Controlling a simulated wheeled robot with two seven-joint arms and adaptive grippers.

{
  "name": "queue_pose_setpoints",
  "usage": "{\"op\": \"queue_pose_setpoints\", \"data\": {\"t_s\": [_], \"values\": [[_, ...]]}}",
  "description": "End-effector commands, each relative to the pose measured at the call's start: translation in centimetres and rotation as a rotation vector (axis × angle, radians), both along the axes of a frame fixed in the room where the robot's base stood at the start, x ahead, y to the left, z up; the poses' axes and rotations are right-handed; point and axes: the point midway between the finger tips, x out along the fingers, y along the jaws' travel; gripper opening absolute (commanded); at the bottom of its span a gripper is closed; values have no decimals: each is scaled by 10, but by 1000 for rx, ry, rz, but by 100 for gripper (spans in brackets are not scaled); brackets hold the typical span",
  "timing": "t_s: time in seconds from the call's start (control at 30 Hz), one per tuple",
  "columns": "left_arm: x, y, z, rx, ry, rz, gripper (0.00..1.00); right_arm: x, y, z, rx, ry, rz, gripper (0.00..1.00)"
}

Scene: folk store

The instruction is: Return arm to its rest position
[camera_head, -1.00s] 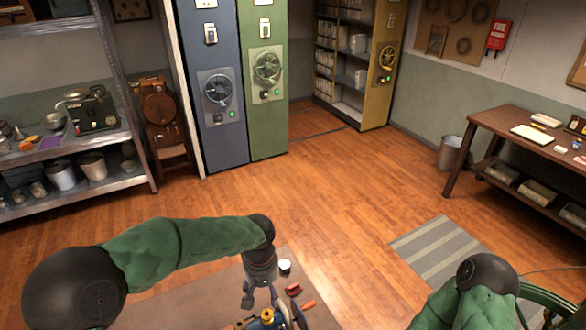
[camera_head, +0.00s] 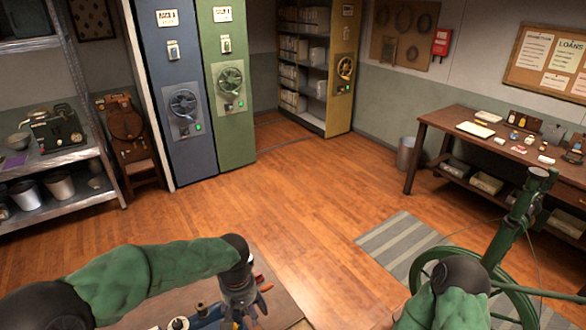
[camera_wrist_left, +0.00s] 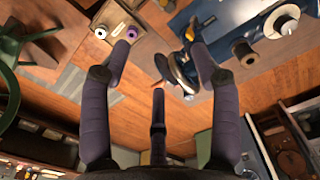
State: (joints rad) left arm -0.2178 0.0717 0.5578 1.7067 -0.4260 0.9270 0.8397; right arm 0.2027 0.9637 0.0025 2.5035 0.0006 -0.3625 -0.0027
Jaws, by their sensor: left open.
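My left arm in green sleeve reaches in from the lower left of the head view. My left gripper (camera_head: 243,318) hangs over the workbench (camera_head: 275,305) at the bottom edge, fingers pointing down. In the left wrist view the gripper (camera_wrist_left: 158,60) has its fingers spread wide with nothing between them. My right arm shows only as a green-sleeved part at the lower right of the head view; its gripper is out of view.
A green spinning wheel (camera_head: 418,270) stands beside my right arm. A table (camera_head: 440,121) with small items stands farther right. The middle floor is clear.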

Motion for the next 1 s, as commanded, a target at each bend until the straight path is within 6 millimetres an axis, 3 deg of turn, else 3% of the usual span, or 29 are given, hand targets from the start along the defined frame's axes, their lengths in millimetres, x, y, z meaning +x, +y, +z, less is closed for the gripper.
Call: {"op": "queue_pose_setpoints", "data": {"t_s": [0.37,0.57,0.77,1.0], "values": [[-10,-13,-69,-85,30,-62,62,0,0,-14,0,-1,0,59],[-22,-22,-122,-157,40,-100,62,0,0,-25,0,0,0,59],[-51,-32,-204,-258,42,-135,62,0,0,-44,0,0,0,59],[-102,-38,-300,-347,5,-140,62,0,0,-69,0,0,0,59]]}}
